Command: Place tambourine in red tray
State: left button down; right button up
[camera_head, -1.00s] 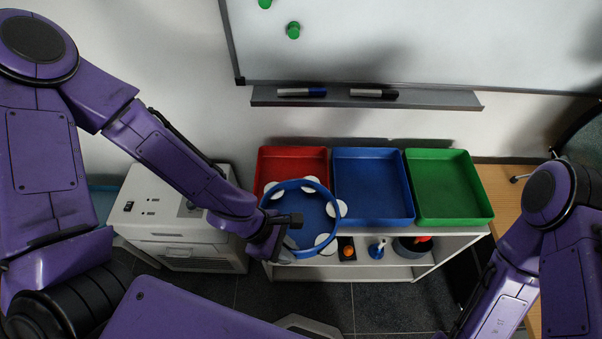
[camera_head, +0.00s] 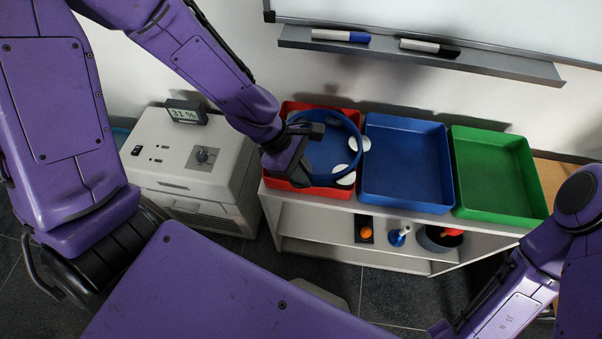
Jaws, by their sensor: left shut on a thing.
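The tambourine (camera_head: 333,150) is a round blue frame with white jingles and a blue head. My left gripper (camera_head: 297,152) is shut on its left edge and holds it over the red tray (camera_head: 321,190). The red tray stands at the left end of a white shelf's top, and the tambourine and gripper hide much of its inside. I cannot tell whether the tambourine touches the tray. My right arm shows at the lower right, but its gripper is not in view.
A blue tray (camera_head: 408,167) and a green tray (camera_head: 496,177) stand to the right of the red one, both empty. A white device (camera_head: 184,150) with a display is left of the shelf (camera_head: 300,232). A whiteboard ledge (camera_head: 420,56) with two markers is on the wall behind.

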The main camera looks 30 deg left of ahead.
pick_arm(q)
jog(key=w+a+f, duration=0.1)
jog(key=f, duration=0.1)
jog(key=w+a+f, duration=0.1)
jog(key=w, duration=0.1)
jog(key=w+f+b, duration=0.1)
jog(key=f, duration=0.1)
jog(key=shift+w+a+f, duration=0.35)
jog(key=shift+a, duration=0.05)
jog(key=f, duration=0.2)
jog(key=f+b, duration=0.1)
jog(key=f, duration=0.1)
jog(key=shift+w+a, duration=0.2)
jog(key=shift+w, duration=0.15)
jog(key=c, duration=1.1)
grip_release()
jog(key=shift+f, duration=0.1)
jog(key=shift+c, duration=0.2)
